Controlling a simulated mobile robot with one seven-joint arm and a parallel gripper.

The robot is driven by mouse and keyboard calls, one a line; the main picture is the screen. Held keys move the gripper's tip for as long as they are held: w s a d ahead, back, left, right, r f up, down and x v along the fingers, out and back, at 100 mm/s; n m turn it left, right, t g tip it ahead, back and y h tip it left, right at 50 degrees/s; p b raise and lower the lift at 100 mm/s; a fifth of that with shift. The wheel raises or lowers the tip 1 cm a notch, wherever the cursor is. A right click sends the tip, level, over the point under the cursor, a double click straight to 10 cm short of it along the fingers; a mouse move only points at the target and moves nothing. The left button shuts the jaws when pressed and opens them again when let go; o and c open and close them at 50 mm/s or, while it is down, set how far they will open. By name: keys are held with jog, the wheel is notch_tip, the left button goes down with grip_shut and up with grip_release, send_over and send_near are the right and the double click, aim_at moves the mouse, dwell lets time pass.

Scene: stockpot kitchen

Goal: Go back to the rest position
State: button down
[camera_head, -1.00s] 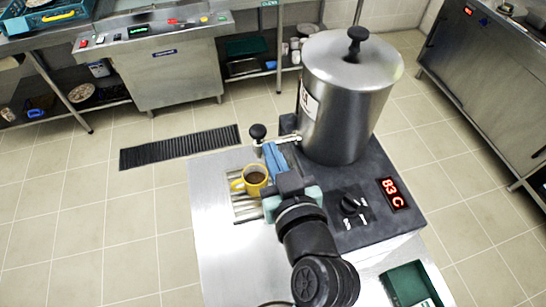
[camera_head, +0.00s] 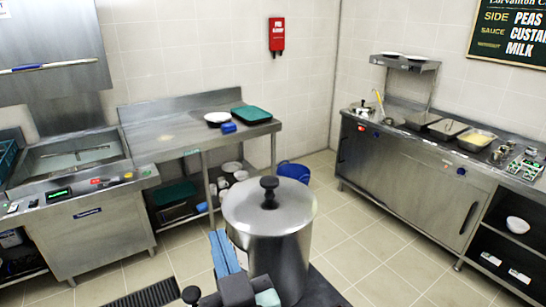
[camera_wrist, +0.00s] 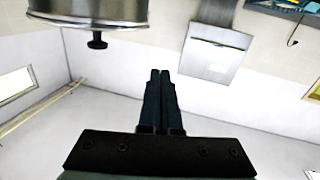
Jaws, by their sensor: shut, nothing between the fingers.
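My gripper (camera_head: 220,234) is raised at the lower middle of the head view, its blue fingers pointing up, just left of the steel stockpot (camera_head: 268,225). In the wrist view my gripper (camera_wrist: 160,74) has its two dark fingers together with nothing between them. The stockpot (camera_wrist: 85,10) shows upside down at the top left there, its lid knob pointing down the picture and apart from the fingers. The yellow mug seen earlier is outside both present views.
A steel side table (camera_head: 180,132) with a green tray (camera_head: 251,114) stands at the back. A steel counter (camera_head: 410,185) with pans runs along the right. A blue bucket (camera_head: 293,172) sits on the floor. Open tiled floor (camera_head: 370,245) lies between the pot and the right counter.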

jog(key=s+d+r+m+t+h, duration=0.1)
jog(key=s+d+r+t+h, duration=0.1)
jog(key=r, duration=0.8)
jog(key=s+d+r+m+t+h, duration=0.2)
jog(key=r+t, duration=0.3)
jog(key=r, duration=0.6)
jog(key=s+d+r+m+t+h, duration=0.2)
jog(key=s+d+r+t+h, duration=0.1)
jog(key=r, duration=0.8)
jog(key=shift+s+d+r+t, duration=0.2)
jog(key=shift+s+d+t, duration=0.25)
jog(key=shift+s, duration=0.3)
